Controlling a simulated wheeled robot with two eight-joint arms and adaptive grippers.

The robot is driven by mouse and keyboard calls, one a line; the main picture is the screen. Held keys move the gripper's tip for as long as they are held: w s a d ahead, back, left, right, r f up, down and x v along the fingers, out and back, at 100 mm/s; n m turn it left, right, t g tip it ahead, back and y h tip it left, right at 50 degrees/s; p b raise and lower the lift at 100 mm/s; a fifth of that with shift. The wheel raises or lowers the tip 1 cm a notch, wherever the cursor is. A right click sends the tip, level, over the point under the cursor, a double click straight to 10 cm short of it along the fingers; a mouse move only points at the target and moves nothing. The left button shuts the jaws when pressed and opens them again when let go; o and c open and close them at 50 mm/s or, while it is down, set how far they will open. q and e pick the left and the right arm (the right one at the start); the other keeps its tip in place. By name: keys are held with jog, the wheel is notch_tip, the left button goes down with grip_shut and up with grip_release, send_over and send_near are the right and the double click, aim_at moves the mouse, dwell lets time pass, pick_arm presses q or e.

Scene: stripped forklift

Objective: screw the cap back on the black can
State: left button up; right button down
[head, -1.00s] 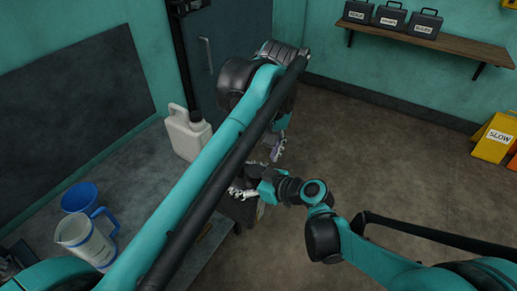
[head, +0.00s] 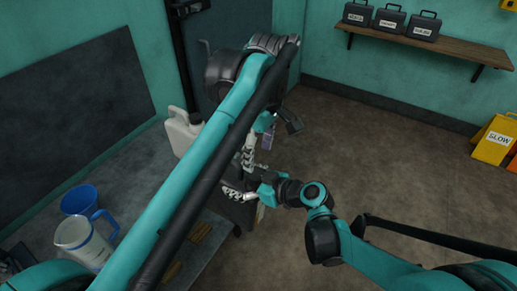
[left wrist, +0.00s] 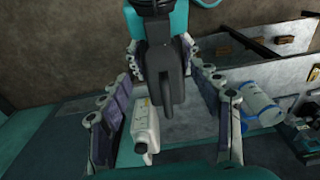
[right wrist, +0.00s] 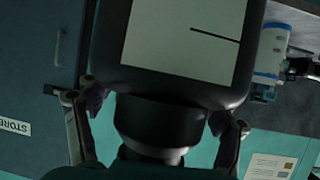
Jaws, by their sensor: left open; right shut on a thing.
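The black can (head: 243,213) shows only partly in the head view, behind my arms. In the right wrist view, the black can (right wrist: 187,85) has a pale label, with a black round neck or cap (right wrist: 155,125) between my right fingers. I cannot tell the cap apart from the neck. My right gripper (head: 240,193) is shut on the can near its top; its fingers also show beside it in the right wrist view (right wrist: 155,110). My left gripper (head: 257,155) is open above the can. In the left wrist view its fingers (left wrist: 160,95) stand on both sides of the dark can top (left wrist: 165,65).
A white jug (head: 184,133) stands on the grey bench (head: 140,160). A blue funnel (head: 79,197) and a clear measuring jug (head: 82,240) stand nearer on it. Black cases sit on a wall shelf (head: 450,45).

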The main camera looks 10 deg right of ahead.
aim_at(256, 173)
pick_arm(q)
jog(key=f, duration=0.7)
jog(key=shift+w+a+f, duration=0.2)
jog(key=shift+a+f, duration=0.05)
jog(key=c, duration=1.2)
jog(key=shift+c, duration=0.3)
jog(key=m, duration=0.6)
jog(key=shift+m, duration=0.4)
